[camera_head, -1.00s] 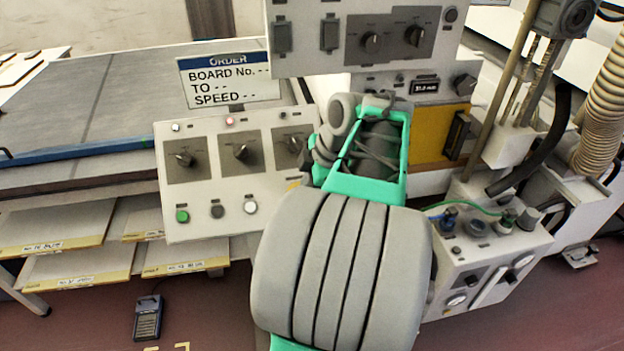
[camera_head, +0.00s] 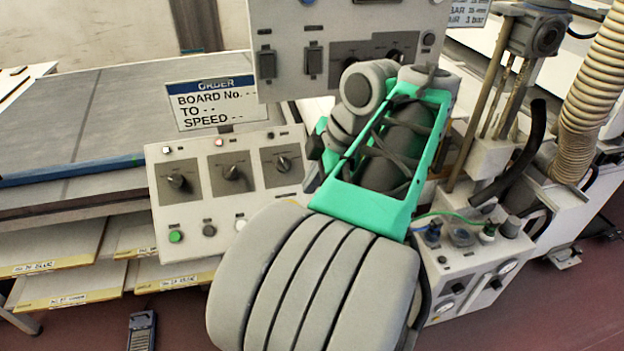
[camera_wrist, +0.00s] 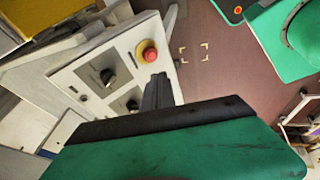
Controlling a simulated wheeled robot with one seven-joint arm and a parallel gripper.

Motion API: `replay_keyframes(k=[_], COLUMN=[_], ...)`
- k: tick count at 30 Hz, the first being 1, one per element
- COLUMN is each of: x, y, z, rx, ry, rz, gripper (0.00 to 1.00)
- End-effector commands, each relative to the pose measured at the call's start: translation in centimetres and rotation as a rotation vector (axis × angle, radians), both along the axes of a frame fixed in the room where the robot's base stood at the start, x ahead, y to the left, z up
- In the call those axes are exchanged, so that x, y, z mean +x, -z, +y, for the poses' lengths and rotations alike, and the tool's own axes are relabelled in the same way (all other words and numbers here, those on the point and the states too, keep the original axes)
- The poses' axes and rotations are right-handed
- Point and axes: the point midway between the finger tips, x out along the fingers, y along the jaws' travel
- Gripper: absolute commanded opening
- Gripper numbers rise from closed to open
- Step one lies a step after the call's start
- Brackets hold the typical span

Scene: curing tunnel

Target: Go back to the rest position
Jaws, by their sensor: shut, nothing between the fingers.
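My gripper (camera_wrist: 158,92) shows in the wrist view as dark fingers closed together, with nothing between them. In that view it is in front of a grey-white control panel with dark knobs (camera_wrist: 107,77) and a red emergency button on a yellow ring (camera_wrist: 149,54). I cannot tell the gap between the fingertips and the panel. In the head view my grey and green arm covers the middle, and the fingers are hidden behind it.
A knob panel (camera_head: 200,215) and an ORDER sign (camera_head: 222,104) stand left of my arm. An upper switch box (camera_head: 350,20) is behind it. A gauge box (camera_head: 440,290) and a ribbed hose (camera_head: 592,95) are at right. Floor (camera_wrist: 225,75) with corner marks shows in the wrist view.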

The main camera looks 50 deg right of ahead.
Motion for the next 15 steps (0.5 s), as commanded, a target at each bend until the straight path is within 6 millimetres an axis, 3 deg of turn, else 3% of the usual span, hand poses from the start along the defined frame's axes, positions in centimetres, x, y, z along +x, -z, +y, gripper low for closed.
replay_keyframes(k=[11, 15], x=[0.2, 2.8], y=[0.0, 0.8], z=[0.2, 3.0], rx=[0.002, 0.048], ry=[0.002, 0.069], rz=[0.000, 0.013], gripper=[0.00, 0.00])
